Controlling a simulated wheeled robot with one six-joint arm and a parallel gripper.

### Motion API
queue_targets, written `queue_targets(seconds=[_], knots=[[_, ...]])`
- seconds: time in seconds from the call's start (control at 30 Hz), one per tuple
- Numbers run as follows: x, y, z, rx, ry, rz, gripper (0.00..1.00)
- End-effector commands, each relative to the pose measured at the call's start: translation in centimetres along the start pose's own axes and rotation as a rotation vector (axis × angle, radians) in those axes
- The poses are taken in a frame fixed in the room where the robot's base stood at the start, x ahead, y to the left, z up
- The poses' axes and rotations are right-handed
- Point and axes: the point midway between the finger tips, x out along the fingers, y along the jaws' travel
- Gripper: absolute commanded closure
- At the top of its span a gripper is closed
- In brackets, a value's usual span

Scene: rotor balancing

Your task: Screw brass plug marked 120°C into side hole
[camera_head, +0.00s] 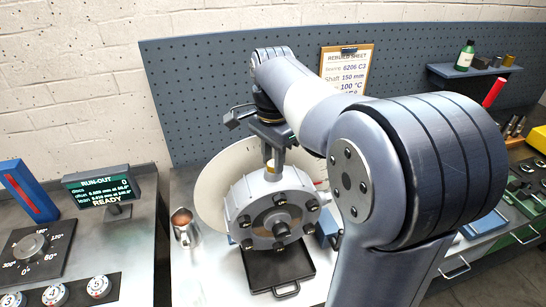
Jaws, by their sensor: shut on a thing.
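My gripper (271,157) points down above the round grey housing (241,205), with its jaws closed. A small brass-coloured piece, seemingly the brass plug (271,169), shows between the fingertips at the top rim of the housing. Its 120°C marking cannot be read here. I cannot tell whether the plug touches the housing or sits in a hole. The side hole is not visible. The housing stands upright, with several dark bolts around its front face.
A black tray (299,268) lies under the housing. A metal cup (184,225) stands to the left, and a large pale disc (213,180) stands behind. The RUN-OUT display (98,187) is at left. My arm hides much of the right side.

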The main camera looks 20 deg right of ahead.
Motion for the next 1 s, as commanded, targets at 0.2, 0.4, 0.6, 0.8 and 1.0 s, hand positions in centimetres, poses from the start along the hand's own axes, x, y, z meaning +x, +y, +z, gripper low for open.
queue_targets(seconds=[0.2, 0.4, 0.6, 0.8, 1.0], knots=[[0.20, 0.04, 0.01, 0.240, -0.001, 0.005, 1.00], [0.22, 0.02, 0.01, 0.465, 0.000, 0.005, 1.00], [0.20, 0.00, 0.01, 0.561, 0.000, 0.004, 0.65], [0.12, -0.02, 0.00, 0.560, 0.000, 0.002, 0.49], [0.09, -0.03, 0.00, 0.559, 0.000, 0.001, 0.51]])
